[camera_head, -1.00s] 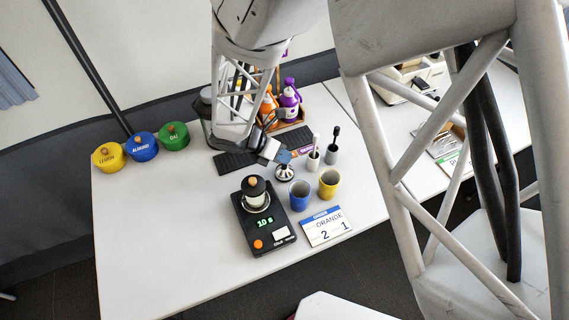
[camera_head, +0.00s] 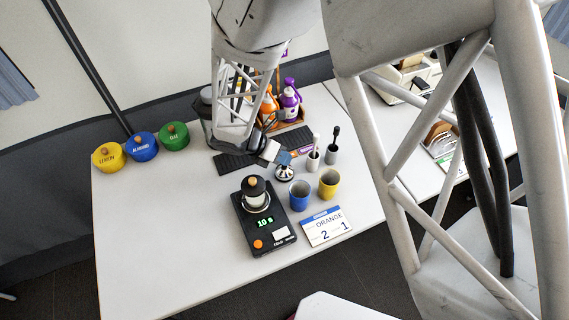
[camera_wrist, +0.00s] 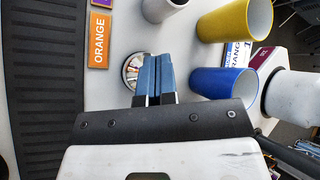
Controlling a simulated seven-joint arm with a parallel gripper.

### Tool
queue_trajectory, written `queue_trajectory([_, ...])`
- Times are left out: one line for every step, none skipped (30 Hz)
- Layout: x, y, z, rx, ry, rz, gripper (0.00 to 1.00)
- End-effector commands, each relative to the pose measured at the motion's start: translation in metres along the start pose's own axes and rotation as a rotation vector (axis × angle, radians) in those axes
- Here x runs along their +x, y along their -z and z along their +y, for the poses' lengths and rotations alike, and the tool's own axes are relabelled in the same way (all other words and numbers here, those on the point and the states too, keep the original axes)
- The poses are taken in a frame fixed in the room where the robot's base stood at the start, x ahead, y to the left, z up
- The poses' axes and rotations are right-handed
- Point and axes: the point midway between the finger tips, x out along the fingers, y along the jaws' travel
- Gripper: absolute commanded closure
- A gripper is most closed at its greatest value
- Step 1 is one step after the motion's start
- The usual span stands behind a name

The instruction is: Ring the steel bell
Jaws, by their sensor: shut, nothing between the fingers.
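The steel bell (camera_head: 284,173) stands on the white table, behind the blue cup and in front of the black mat. In the wrist view the bell (camera_wrist: 130,71) shows as a shiny round dome, partly covered by my fingers. My gripper (camera_head: 283,158) is shut and empty, with its blue fingertips right at the top of the bell. In the wrist view the shut fingers (camera_wrist: 154,72) lie side by side over the bell's right part. I cannot tell whether they touch it.
A blue cup (camera_head: 299,195) and a yellow cup (camera_head: 328,183) stand close by at the right. A black scale (camera_head: 262,226) with a pot (camera_head: 254,192) stands in front. A black mat (camera_head: 236,161) lies behind, with an orange label (camera_wrist: 99,40).

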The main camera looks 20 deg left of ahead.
Motion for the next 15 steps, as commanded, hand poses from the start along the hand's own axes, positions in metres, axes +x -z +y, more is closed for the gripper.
queue_trajectory([0.0001,0.0001,0.0000,0.000,0.000,0.000,1.00])
queue_trajectory([0.0001,0.0001,-0.0001,0.000,0.000,0.000,1.00])
queue_trajectory([0.0001,0.0001,-0.0001,0.000,0.000,0.000,1.00])
queue_trajectory([0.0000,0.0000,-0.0001,0.000,0.000,0.000,1.00])
queue_trajectory([-0.0001,-0.0001,-0.0002,0.000,0.000,0.000,1.00])
queue_trajectory([-0.0004,-0.0003,-0.0004,0.000,0.000,0.000,1.00])
queue_trajectory([-0.0007,-0.0005,-0.0006,0.000,0.000,0.000,1.00])
queue_trajectory([-0.0011,-0.0008,-0.0009,0.000,0.000,0.000,1.00])
queue_trajectory([-0.0018,-0.0013,-0.0014,0.000,0.000,0.000,1.00])
queue_trajectory([-0.0024,-0.0018,-0.0018,0.000,0.000,0.000,1.00])
queue_trajectory([-0.0032,-0.0024,-0.0023,0.000,0.000,0.000,1.00])
queue_trajectory([-0.0042,-0.0032,-0.0031,0.000,0.000,0.000,1.00])
queue_trajectory([-0.0050,-0.0038,-0.0037,0.000,0.000,0.000,1.00])
queue_trajectory([-0.0058,-0.0044,-0.0044,0.000,0.000,-0.001,1.00])
queue_trajectory([-0.0069,-0.0051,-0.0052,0.000,0.000,-0.001,1.00])
